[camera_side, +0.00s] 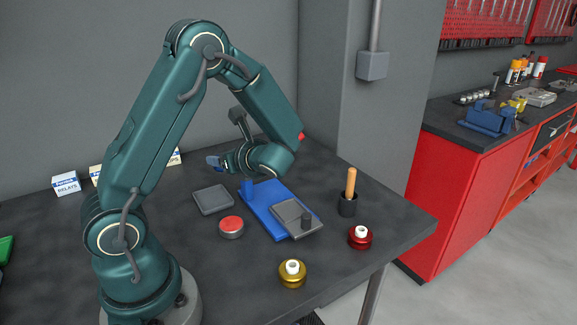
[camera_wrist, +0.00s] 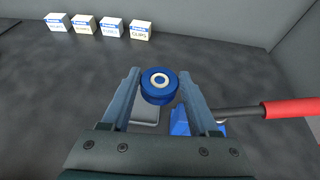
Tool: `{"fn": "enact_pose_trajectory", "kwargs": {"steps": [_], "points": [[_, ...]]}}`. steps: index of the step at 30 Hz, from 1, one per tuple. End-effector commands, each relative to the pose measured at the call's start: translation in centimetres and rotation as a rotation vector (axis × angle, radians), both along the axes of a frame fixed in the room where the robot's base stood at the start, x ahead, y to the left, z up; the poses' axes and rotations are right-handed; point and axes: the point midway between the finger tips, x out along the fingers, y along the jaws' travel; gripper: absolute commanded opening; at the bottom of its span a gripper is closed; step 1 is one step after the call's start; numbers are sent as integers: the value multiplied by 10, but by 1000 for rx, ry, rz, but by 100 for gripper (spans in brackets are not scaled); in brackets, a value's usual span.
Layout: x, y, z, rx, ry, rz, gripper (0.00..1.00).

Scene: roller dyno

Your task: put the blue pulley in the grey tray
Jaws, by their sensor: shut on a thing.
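The blue pulley (camera_wrist: 158,88) is a round blue wheel with a pale ring around its hub. My gripper (camera_wrist: 159,78) is shut on it, one finger on each side. In the side view my gripper (camera_side: 226,162) holds the blue pulley (camera_side: 213,161) up above the table, near the grey tray. The grey tray (camera_side: 213,200) is a shallow square on the table, left of a blue base. In the wrist view part of the grey tray (camera_wrist: 146,116) shows below the pulley; the pulley and my gripper hide the rest.
A blue base (camera_side: 262,208) with a grey plate stands right of the tray. A red-topped tin (camera_side: 231,227), gold pulley (camera_side: 292,273), red pulley (camera_side: 360,237) and dark cup (camera_side: 348,206) stand nearby. A red-handled rod (camera_wrist: 285,109) is at right. Small boxes (camera_wrist: 112,27) line the back.

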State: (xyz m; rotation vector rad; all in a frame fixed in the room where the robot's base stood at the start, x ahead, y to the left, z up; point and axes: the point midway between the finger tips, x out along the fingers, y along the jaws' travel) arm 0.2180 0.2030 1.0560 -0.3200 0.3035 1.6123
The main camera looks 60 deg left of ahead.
Motion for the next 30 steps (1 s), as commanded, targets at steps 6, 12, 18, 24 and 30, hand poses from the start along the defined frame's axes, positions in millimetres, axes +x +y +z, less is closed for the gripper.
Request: {"fn": "enact_pose_trajectory", "kwargs": {"steps": [6,12,18,24,30], "points": [[-30,25,-19,1,3,60,0],[-31,26,-43,0,5,68,0],[-30,26,-57,1,0,69,0],[-31,26,-77,1,4,69,0],[-30,26,-94,2,1,68,0]]}}
